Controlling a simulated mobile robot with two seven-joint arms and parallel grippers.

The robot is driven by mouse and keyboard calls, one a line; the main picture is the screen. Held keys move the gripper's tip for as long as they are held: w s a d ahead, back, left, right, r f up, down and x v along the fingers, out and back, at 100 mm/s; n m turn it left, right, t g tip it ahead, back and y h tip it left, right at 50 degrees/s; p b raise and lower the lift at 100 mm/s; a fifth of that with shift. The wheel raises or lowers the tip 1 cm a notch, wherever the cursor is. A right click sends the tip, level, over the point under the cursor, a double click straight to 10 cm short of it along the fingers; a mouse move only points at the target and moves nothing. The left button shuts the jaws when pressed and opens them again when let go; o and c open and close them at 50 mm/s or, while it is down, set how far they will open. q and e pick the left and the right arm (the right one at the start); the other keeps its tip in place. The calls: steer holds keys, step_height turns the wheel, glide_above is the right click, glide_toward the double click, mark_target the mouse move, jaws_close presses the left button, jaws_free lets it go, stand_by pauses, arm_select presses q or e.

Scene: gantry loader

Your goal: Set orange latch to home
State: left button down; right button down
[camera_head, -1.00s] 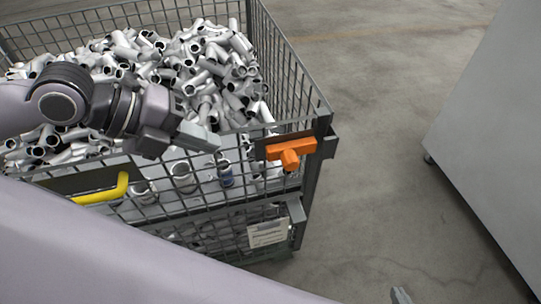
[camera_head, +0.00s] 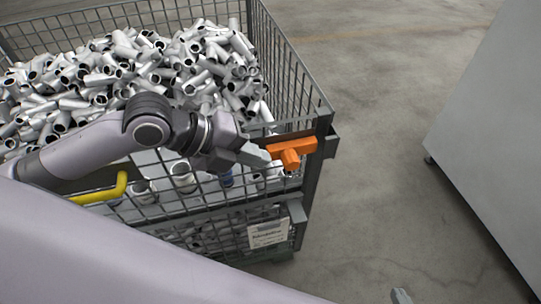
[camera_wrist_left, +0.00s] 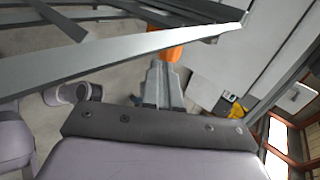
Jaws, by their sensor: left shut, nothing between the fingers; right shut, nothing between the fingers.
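The orange latch (camera_head: 292,147) is on the front right corner of the wire basket (camera_head: 318,128), with a bar across and a stubby knob pointing toward the front. My left gripper (camera_head: 262,157) is shut and empty, with its fingertips just left of the latch. I cannot tell whether they touch it. In the left wrist view the shut fingers (camera_wrist_left: 160,72) point at the latch (camera_wrist_left: 168,46), which is partly hidden behind the fingers and a grey bar. Only the tip of my right gripper (camera_head: 401,296) shows at the bottom edge, shut and empty.
The basket is full of grey metal pipe fittings (camera_head: 130,65). A yellow handle (camera_head: 105,191) is on its front left, and a paper label (camera_head: 268,233) hangs low on the front. Bare concrete floor (camera_head: 385,150) lies right of the basket, before a large grey cabinet (camera_head: 495,130).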

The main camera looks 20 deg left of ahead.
mark_target(287, 160)
arm_select(q)
steer(key=shift+w+d+f, duration=0.35)
steer(key=shift+w+d, duration=0.05)
steer(key=shift+d, duration=0.2)
steer(key=shift+w+d+f, duration=0.35)
steer(key=shift+w+d, duration=0.05)
steer(key=shift+d, duration=0.2)
steer(key=shift+w+d+r+p, duration=0.1)
steer(key=shift+w+d+p, duration=0.15)
steer(key=shift+w+d, duration=0.25)
steer(key=shift+w+d+p, duration=0.25)
steer(key=shift+d, duration=0.3)
steer(key=shift+w+d, duration=0.15)
steer(key=shift+d, duration=0.15)
